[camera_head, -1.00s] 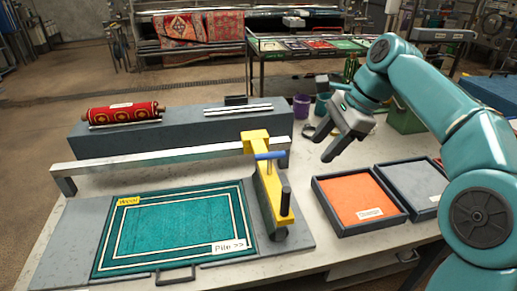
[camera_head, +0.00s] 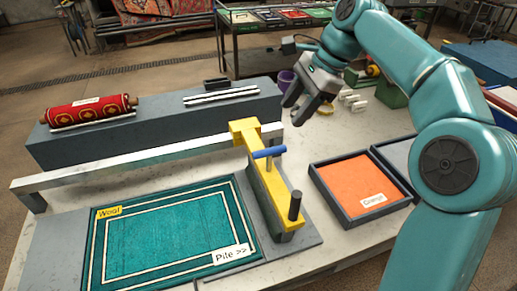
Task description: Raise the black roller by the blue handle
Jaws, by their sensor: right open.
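A blue handle (camera_head: 269,153) sticks out sideways from the yellow arm (camera_head: 266,182) of the scrubber. A black upright cylinder (camera_head: 295,206) stands at the near end of that arm. I cannot tell whether it is the black roller or a knob; anything under the yellow arm is mostly hidden. My right gripper (camera_head: 296,111) is open and empty, above and behind the blue handle, apart from it, with its fingers pointing down. My left gripper is not in view.
A teal rug (camera_head: 165,234) lies flat left of the yellow arm. A metal rail (camera_head: 130,168) runs behind it. A grey block (camera_head: 155,130) carries a rolled red rug (camera_head: 90,110).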

